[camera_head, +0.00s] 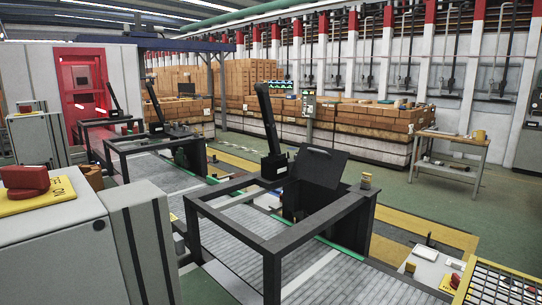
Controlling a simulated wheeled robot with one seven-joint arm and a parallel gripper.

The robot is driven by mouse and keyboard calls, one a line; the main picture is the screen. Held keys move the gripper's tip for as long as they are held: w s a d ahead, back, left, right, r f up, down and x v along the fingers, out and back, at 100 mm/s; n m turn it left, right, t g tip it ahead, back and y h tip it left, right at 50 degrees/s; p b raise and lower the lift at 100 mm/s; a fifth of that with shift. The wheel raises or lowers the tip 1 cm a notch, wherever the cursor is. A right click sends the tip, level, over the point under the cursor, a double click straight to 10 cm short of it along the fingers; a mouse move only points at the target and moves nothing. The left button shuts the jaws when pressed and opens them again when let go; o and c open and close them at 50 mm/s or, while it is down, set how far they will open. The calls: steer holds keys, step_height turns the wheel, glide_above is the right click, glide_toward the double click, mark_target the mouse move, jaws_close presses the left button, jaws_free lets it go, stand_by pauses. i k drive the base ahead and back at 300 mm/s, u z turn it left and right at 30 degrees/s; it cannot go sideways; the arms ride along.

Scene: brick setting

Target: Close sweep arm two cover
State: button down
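The nearest sweep station is a dark box (350,217) beside the conveyor, with a dark flat cover (319,166) standing tilted open at its top. The box's inside looks dark, and the front frame hides part of it. A tall black sweep arm (268,118) rises to the left of the cover. A second black sweep arm (153,104) and a third (112,95) stand farther back on the left; their covers are too small to tell. No number shows on any station. My gripper is not in view.
A grey cabinet (50,250) with a red switch (25,181) on a yellow plate (38,194) fills the left front. A dark frame (235,233) spans the slatted conveyor (225,252). A yellow grid (495,285) stands at bottom right. Green floor (430,205) is clear before the workbench (452,140).

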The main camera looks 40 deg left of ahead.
mark_target(320, 165)
steer(key=u, duration=1.35)
steer(key=i, duration=0.2)
